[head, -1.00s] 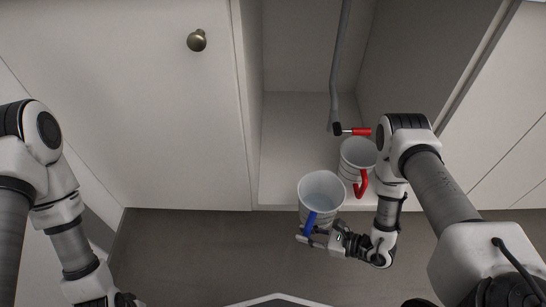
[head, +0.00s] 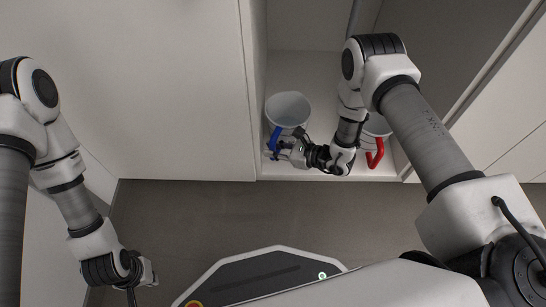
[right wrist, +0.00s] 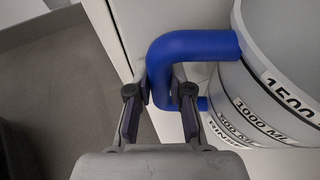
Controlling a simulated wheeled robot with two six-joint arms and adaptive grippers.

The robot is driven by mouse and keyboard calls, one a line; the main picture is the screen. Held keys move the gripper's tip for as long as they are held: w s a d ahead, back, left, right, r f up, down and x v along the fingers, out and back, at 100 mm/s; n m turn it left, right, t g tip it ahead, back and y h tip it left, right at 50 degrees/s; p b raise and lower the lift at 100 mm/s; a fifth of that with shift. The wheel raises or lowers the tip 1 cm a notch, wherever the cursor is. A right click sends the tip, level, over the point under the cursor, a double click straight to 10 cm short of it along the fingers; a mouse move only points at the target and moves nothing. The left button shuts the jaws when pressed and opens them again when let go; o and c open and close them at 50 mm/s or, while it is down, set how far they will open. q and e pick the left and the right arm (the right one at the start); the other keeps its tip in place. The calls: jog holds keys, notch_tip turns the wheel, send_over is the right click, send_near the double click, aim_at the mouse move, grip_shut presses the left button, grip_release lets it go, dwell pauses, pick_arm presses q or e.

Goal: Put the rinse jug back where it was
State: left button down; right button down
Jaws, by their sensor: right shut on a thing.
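The rinse jug (head: 288,107) is a white jug with a blue handle (head: 273,138). In the head view it is inside the open cabinet, at the left near the front edge. My right gripper (head: 284,151) is shut on the blue handle. In the right wrist view the fingers (right wrist: 160,95) close around the handle (right wrist: 196,44), and the jug's wall (right wrist: 283,70) shows volume marks and part of the word RINSE. Whether the jug's base touches the cabinet floor is hidden. My left gripper (head: 146,274) hangs at the lower left, away from the jug; its fingers are unclear.
A second jug with a red handle (head: 375,154) stands in the cabinet right of the rinse jug, partly behind my right arm. The cabinet floor (head: 300,68) behind the rinse jug is clear. A grey pipe (head: 353,17) comes down at the back.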

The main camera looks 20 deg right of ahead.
notch_tip(320, 180, down, 4)
jog(key=b, duration=0.2)
jog(key=shift+w+r+b, duration=0.1)
jog(key=shift+r+b, duration=0.1)
jog(key=shift+b, duration=0.15)
jog(key=shift+r, duration=0.15)
jog(key=c, duration=1.4)
grip_release()
jog(key=shift+o, duration=0.3)
jog(key=p+v, duration=0.6)
jog(key=v, duration=0.6)
